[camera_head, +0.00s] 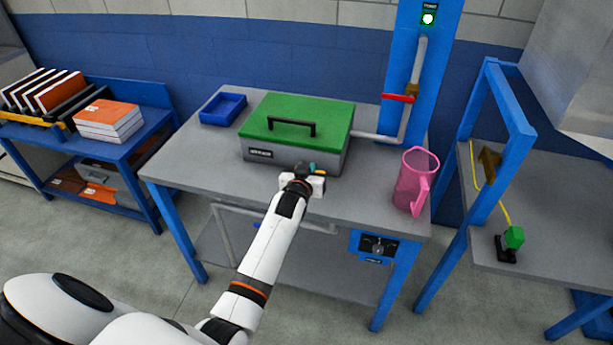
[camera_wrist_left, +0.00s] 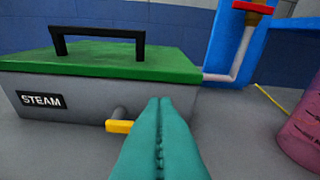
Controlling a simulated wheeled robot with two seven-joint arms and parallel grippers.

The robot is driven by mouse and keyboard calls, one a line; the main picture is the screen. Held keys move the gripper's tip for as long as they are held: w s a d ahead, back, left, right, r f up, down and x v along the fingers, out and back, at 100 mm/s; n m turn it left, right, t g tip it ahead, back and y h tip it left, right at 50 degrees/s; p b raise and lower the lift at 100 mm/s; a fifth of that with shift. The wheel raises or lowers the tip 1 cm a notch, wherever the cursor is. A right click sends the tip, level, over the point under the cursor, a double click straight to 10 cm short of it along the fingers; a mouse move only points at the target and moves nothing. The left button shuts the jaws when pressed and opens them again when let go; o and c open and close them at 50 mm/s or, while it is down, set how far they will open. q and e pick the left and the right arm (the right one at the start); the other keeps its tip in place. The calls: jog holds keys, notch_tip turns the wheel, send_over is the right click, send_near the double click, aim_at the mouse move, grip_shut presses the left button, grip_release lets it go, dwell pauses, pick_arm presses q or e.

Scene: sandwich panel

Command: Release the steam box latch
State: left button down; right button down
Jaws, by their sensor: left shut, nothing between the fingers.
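The steam box (camera_head: 231,153) is a grey box with a green lid (camera_head: 330,112) and a black handle (camera_head: 290,122). It stands on the grey table, lid down. Its STEAM label (camera_wrist_left: 41,100) shows in the left wrist view. The latch (camera_wrist_left: 119,126) sticks out of the box front on a grey stub with a yellow end. My left gripper (camera_head: 312,168) is at the box front. In the left wrist view its teal fingers (camera_wrist_left: 160,135) are shut with nothing between them, just right of the yellow end. I cannot tell whether they touch it. My right gripper is not in view.
A blue tray (camera_head: 222,109) lies left of the box. A pink jug (camera_head: 411,182) stands at the table's right end. A pipe with a red valve handle (camera_head: 398,98) runs from the box's right side up the blue post.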

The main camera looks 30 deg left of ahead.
pick_arm(q)
jog(key=v, duration=0.5)
jog(key=shift+f, duration=0.1)
dwell(0.4)
